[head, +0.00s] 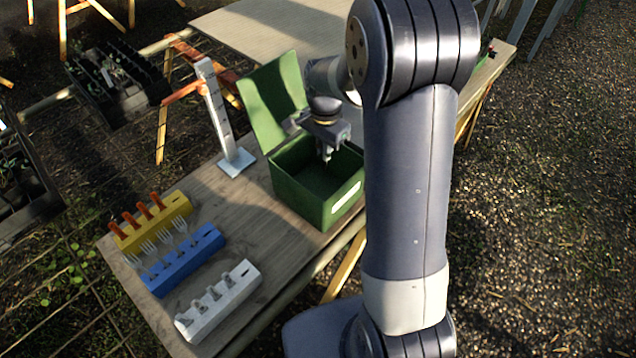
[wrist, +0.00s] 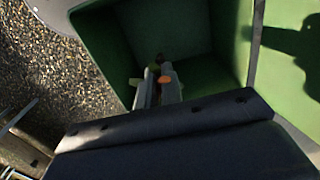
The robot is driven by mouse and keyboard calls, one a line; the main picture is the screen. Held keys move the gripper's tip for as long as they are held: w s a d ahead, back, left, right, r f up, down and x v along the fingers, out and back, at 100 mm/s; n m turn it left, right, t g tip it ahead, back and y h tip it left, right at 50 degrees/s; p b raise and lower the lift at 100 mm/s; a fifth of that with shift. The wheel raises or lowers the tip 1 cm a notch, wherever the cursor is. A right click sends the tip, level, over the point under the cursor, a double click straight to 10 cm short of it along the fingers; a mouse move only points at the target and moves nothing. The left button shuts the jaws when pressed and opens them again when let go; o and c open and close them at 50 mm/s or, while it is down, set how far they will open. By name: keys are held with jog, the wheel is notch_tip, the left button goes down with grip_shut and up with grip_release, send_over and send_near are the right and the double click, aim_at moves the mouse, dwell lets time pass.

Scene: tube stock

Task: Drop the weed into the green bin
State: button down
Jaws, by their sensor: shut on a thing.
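The green bin (head: 312,207) stands on the wooden table with its lid (head: 272,98) swung up at the back left. My gripper (head: 326,156) points down over the open top of the bin. In the wrist view my gripper (wrist: 157,92) shows against the inside of the bin (wrist: 205,38). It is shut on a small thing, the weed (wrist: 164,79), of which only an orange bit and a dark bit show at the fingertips. The rest of the weed is hidden by the fingers and shade.
A white upright post on a base (head: 237,162) stands left of the bin. A yellow block (head: 152,228) with orange-handled tools, a blue block (head: 182,262) with forks and a white block (head: 218,302) line the table's near left. Dark seedling trays (head: 118,85) lie beyond the table.

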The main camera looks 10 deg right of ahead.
jog(key=c, duration=1.5)
grip_release()
jog(key=shift+r, duration=0.1)
notch_tip(320, 180, up, 11)
jog(key=shift+b, duration=0.3)
notch_tip(320, 180, down, 10)
jog(key=shift+f+p, duration=0.15)
jog(key=shift+p, duration=0.6)
notch_tip(320, 180, up, 4)
jog(key=p, duration=0.2)
jog(key=shift+p, duration=0.4)
